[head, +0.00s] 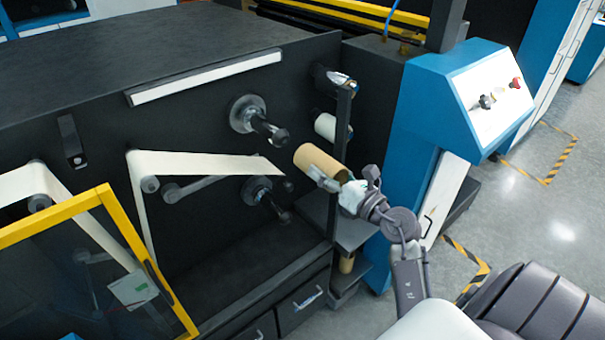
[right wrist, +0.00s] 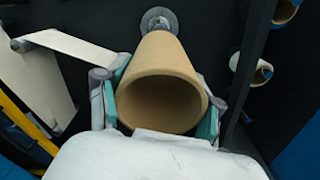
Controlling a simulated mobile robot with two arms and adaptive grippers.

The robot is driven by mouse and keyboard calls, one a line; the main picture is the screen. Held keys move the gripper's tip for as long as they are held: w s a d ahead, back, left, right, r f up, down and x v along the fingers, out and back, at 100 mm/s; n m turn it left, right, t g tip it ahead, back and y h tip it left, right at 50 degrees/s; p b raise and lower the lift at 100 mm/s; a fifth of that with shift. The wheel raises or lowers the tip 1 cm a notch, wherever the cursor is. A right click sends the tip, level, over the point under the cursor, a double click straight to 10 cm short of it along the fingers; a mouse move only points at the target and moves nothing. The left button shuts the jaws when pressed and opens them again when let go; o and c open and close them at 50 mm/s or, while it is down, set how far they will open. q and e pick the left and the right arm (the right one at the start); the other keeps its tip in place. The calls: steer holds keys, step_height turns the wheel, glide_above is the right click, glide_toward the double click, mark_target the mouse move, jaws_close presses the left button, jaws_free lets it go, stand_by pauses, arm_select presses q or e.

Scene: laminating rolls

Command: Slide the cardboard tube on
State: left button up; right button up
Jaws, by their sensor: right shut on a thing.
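A brown cardboard tube (head: 316,163) is held in the air in front of the dark machine face. My right gripper (head: 328,178) is shut on it near its end towards me. In the right wrist view the fingers (right wrist: 161,98) clasp both sides of the tube (right wrist: 160,62), and its open bore faces the camera. The upper black spindle (head: 262,124) sticks out just up and left of the tube's far end; they look apart. Its round flange (right wrist: 158,18) shows beyond the tube. A lower spindle (head: 265,193) is below left. My left gripper is out of view.
White film (head: 205,165) runs over rollers at left, behind a yellow-framed guard (head: 85,205). A dark post (head: 340,150) and rack with a white roll (head: 326,126) stand right of the spindles. A blue control console (head: 455,95) is farther right.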

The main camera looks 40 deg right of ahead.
mark_target(285, 141)
steer(key=shift+w+d, duration=0.1)
steer(key=shift+w, duration=0.8)
steer(key=shift+w+a, duration=0.2)
steer(key=shift+w, duration=1.3)
steer(key=shift+w+a+b, duration=0.2)
steer(key=shift+w+b, duration=0.4)
steer(key=shift+w, duration=1)
steer(key=shift+w+a+b, duration=0.15)
steer(key=shift+w+b, duration=0.45)
steer(key=shift+w, duration=2)
steer(key=shift+w+a, duration=0.15)
steer(key=shift+w, duration=1.6)
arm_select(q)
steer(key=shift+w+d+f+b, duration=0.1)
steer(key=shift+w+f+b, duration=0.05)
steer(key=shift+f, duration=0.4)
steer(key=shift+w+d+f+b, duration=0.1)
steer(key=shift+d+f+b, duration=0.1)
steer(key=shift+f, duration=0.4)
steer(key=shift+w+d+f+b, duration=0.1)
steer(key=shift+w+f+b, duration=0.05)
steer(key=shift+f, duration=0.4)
arm_select(e)
steer(key=shift+w+a, duration=0.2)
steer(key=shift+w, duration=2.55)
